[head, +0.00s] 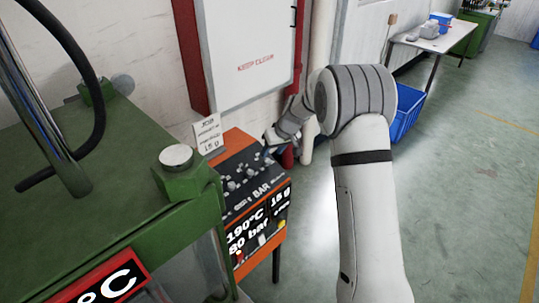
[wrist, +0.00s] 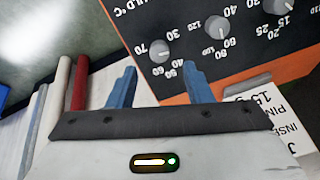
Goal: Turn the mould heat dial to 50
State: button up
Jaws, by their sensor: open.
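The mould heat dial (wrist: 160,49) is a small grey round knob on the dark sloping panel, seen upside down in the wrist view beside the partly cut-off "ULD °C" lettering. Numbers such as 70 ring it; I cannot read its setting for certain. My gripper (wrist: 159,68) is open, its two blue fingers apart with the dial in line with the gap between them. No contact shows. In the head view my gripper (head: 268,148) is at the far right edge of the orange control box (head: 237,137); the dial cannot be singled out among the small knobs there.
Two more grey dials (wrist: 216,27) and (wrist: 277,5) sit beside it on the panel. A white card (wrist: 262,110) stands near the right finger. A green machine (head: 110,185) fills the left, and a white wall cabinet (head: 243,50) hangs behind.

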aim_at(268, 160)
jog(key=p+x, duration=0.1)
jog(key=x, duration=0.4)
jog(key=shift+a+f, duration=0.1)
jog(key=shift+f, duration=0.2)
jog(key=shift+c, duration=0.3)
jog(key=c, duration=0.9)
jog(key=shift+c, duration=0.2)
